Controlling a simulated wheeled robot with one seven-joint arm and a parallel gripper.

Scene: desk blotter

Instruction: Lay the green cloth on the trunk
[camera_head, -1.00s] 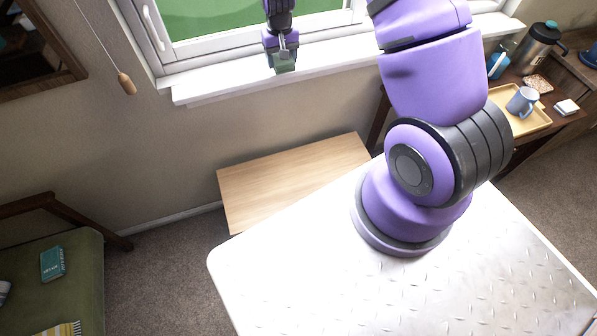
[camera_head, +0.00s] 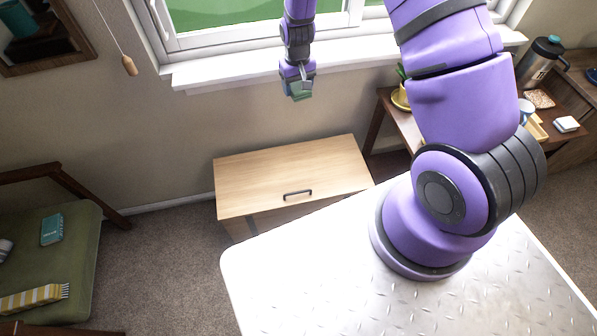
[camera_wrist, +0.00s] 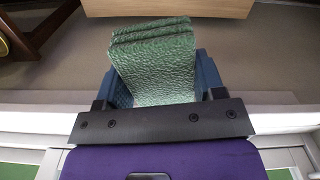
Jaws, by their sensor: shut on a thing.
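My gripper (camera_head: 299,92) is shut on the green cloth (camera_head: 300,90), held in the air near the window sill. In the wrist view the cloth (camera_wrist: 155,65) is a folded, textured stack between the two blue fingers of my gripper (camera_wrist: 160,85). The trunk (camera_head: 290,173) is a light wooden box with a dark handle on its top, standing against the wall below the window. The cloth is apart from the trunk, above and behind it in the head view. The trunk's edge (camera_wrist: 165,8) also shows at the top of the wrist view. The top of the trunk is bare.
The white window sill (camera_head: 215,76) runs behind my gripper. A dark side table with a yellow pot (camera_head: 400,98), a flask (camera_head: 540,60) and a tray stands at right. A green-cushioned seat (camera_head: 85,250) with a book and striped cloth is at left.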

